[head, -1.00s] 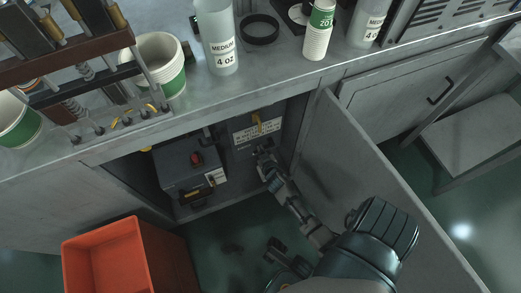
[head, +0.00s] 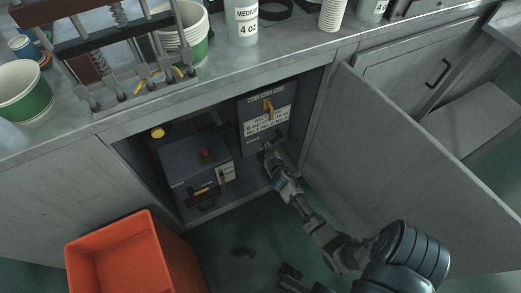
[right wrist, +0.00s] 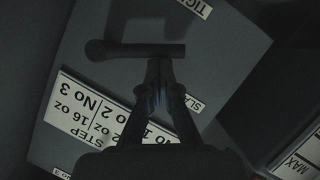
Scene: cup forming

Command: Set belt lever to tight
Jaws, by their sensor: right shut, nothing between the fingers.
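The belt lever (right wrist: 135,50) is a dark bar with a round end, in the right wrist view, where the picture is upside down. Its free end lies between the SLACK label (right wrist: 193,103) and the partly cut-off TIGHT label (right wrist: 193,6). My right gripper (right wrist: 158,66) is shut and empty, its tips at the bar; I cannot tell whether they touch. In the head view my right gripper (head: 269,152) is low on the control panel (head: 250,110) and hides the lever there. A dark part of mine at the bottom edge may be my left gripper (head: 290,272); its jaws are unclear.
A yellow knob (head: 268,104) sits higher on the panel. To the left in the cabinet is a grey box (head: 185,160) with a red knob (head: 206,155). The open cabinet door (head: 400,165) stands right of my arm. An orange bin (head: 120,260) stands at the lower left.

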